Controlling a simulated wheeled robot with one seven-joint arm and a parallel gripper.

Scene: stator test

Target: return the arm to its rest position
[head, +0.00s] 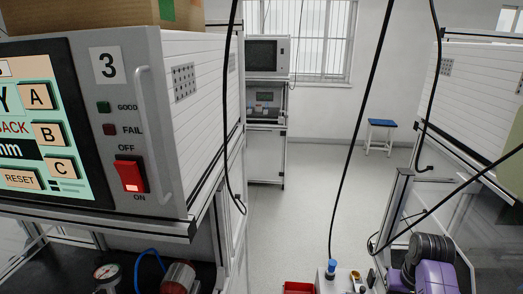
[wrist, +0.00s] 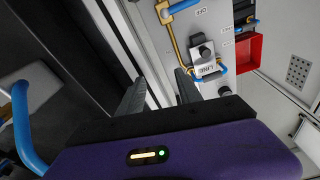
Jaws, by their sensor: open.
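My gripper (wrist: 157,82) shows in the wrist view, with its purple body across the bottom and two dark fingers pointing up and away. The fingers stand apart, and I see nothing held between them. They are beside a pale metal frame edge and a light panel with a labelled black knob fitting (wrist: 205,62). I cannot tell whether they touch either. In the head view a purple part with a dark ribbed cylinder (head: 430,268) shows at the lower right; the fingers cannot be made out there.
Tester number 3 (head: 168,60), with a lit red switch (head: 130,176), fills the head view's left. A cabinet (head: 485,75) stands at right. Black cables hang between. The floor (head: 310,190) is clear towards a blue stool (head: 381,125). A red bin (wrist: 243,62) shows in the wrist view.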

